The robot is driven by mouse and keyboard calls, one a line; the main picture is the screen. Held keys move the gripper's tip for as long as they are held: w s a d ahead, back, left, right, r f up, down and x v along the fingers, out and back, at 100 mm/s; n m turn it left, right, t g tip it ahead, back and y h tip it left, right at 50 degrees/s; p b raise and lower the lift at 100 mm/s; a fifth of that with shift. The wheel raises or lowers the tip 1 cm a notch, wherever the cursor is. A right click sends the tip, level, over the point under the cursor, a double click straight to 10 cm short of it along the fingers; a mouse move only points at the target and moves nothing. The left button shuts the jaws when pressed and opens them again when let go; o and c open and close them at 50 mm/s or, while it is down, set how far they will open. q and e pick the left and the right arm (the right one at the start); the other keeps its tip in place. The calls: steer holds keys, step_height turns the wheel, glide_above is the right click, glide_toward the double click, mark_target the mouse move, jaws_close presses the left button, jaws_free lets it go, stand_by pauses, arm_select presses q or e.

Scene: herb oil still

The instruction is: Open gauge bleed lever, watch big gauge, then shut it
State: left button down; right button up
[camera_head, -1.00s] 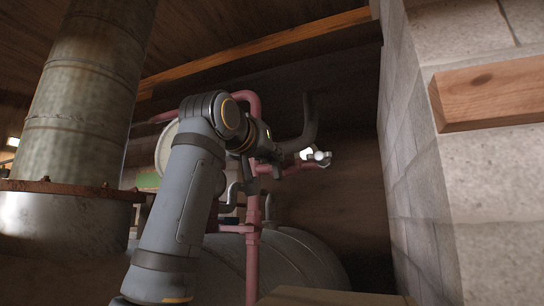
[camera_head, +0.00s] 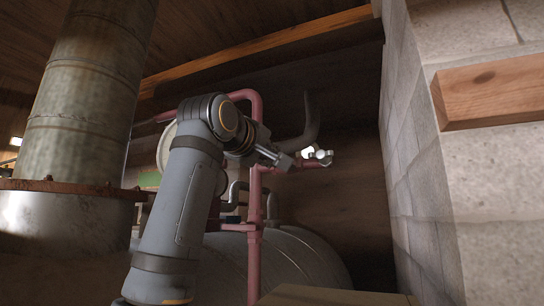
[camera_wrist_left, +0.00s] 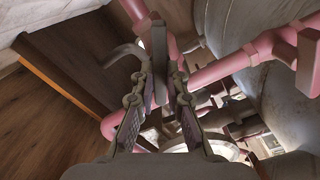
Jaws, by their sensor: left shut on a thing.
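My left gripper (camera_head: 284,160) reaches in from the left among the pink pipes in the head view. In the left wrist view its fingers (camera_wrist_left: 160,92) converge on a narrow grey bar (camera_wrist_left: 160,50), which appears to be the bleed lever, and are shut on it. The fingers hide part of the bar, and I cannot tell its exact angle. The big gauge (camera_head: 165,148) is a pale round disc mostly hidden behind my arm in the head view; its needle cannot be read. My right gripper is out of view.
A pink vertical pipe (camera_head: 254,235) stands before a grey rounded tank (camera_head: 305,262). A bright fitting (camera_head: 318,155) sits on a pink branch right of my gripper. A thick metal flue (camera_head: 85,100) is at left; a block wall with a wooden beam (camera_head: 492,92) is at right.

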arm_select(q)
steer(key=n, duration=0.4)
steer(key=shift+f+n, duration=0.2)
steer(key=shift+n, duration=0.5)
steer(key=c, duration=1.4)
jaws_free()
steer(key=shift+a, duration=0.1)
steer(key=v, duration=1.2)
